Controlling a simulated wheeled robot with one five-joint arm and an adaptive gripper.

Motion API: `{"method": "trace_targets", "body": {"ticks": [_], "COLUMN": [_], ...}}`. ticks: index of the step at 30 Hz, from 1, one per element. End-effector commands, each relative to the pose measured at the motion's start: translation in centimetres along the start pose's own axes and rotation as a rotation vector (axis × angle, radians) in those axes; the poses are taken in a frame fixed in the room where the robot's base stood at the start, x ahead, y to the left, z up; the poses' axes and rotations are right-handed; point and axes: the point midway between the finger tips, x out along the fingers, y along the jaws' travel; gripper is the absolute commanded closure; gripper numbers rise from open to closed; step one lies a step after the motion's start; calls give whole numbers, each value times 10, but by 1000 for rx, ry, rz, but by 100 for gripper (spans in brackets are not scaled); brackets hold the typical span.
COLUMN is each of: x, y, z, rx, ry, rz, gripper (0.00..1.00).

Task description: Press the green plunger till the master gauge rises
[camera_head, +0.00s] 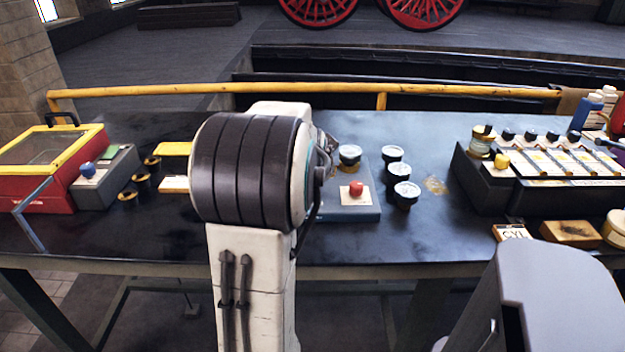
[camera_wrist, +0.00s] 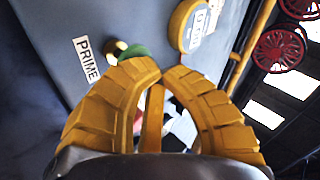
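The green plunger (camera_wrist: 133,52) shows in the wrist view, on a dark panel beside a brass part (camera_wrist: 115,48) and a white "PRIME" label (camera_wrist: 86,60). My gripper (camera_wrist: 161,72) has yellow ribbed fingers with their tips together, and nothing shows held between the tips. The left fingertip overlaps the lower edge of the plunger in the picture; I cannot tell whether they touch. My arm hides the plunger and gripper in the head view.
On the dark bench (camera_head: 440,240), a blue-grey box with a red button (camera_head: 356,188) and several small round gauges (camera_head: 397,170) stand right of my arm. A red-and-yellow case (camera_head: 45,170) is left, a valve rack (camera_head: 545,160) right. A yellow rail (camera_head: 310,89) runs behind.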

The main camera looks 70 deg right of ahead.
Motion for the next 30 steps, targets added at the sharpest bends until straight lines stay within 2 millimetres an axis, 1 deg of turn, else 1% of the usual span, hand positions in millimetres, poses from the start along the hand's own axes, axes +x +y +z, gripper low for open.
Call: {"method": "trace_targets", "body": {"ticks": [1, 30], "x": [2, 9], "y": [3, 11], "z": [1, 4], "rx": [0, 0], "ry": [-2, -3], "rz": [6, 9], "gripper": [100, 100]}}
